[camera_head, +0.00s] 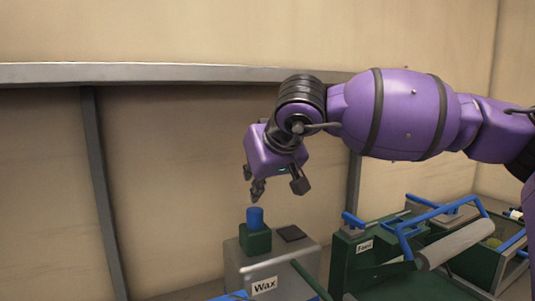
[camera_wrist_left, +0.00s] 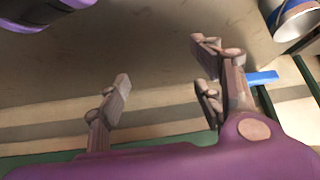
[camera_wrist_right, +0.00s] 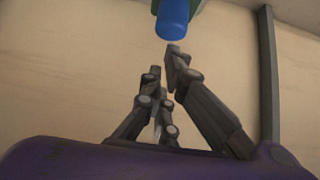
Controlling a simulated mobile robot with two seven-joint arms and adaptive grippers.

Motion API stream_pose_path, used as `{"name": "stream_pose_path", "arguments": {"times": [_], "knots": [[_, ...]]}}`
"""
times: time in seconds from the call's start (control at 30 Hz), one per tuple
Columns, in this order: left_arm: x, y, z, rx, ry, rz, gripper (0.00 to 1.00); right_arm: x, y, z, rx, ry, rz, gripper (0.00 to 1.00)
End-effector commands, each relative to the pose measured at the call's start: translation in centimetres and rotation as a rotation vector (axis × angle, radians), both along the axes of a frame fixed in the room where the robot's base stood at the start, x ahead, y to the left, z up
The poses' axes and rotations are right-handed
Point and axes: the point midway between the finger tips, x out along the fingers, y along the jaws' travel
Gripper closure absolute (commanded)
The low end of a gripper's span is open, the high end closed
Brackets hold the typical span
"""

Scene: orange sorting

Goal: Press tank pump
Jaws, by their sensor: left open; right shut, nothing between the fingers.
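The tank (camera_head: 270,262) is a grey box with a "Wax" label on its front, low in the middle of the head view. Its pump is a blue cylindrical knob (camera_head: 255,217) standing upright on a dark green block (camera_head: 254,239). My right gripper (camera_head: 257,192) points down just above the blue knob, with a small gap between them. In the right wrist view the right fingers (camera_wrist_right: 165,75) are closed together and empty, and the blue knob (camera_wrist_right: 172,20) shows just beyond the fingertips. My left gripper (camera_wrist_left: 165,80) is open and empty, seen only in the left wrist view.
A green machine (camera_head: 365,255) with a "Foam" style label, blue handles (camera_head: 440,212) and a grey roller (camera_head: 455,245) stands right of the tank. The wall behind is plain, with a grey rail (camera_head: 150,73).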

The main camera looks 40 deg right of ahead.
Motion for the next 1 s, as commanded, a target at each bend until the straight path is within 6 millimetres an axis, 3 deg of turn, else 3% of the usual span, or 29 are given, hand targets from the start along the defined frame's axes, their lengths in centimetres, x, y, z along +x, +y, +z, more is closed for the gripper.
{"name": "stream_pose_path", "arguments": {"times": [0.13,0.5,1.0], "knots": [[0.3,0.2,0.9,0.002,-0.007,0.003,0.4,-1.3,0.6,1.3,0.013,-0.003,0.006,1.0],[-1.5,0.7,0.1,0.009,0.027,0.007,0.4,-5.6,1.5,5.4,0.005,0.002,0.003,1.0],[0.1,0.4,0.6,0.005,0.0,0.001,0.4,-6.4,1.7,6.2,0.004,0.002,0.002,1.0]]}}
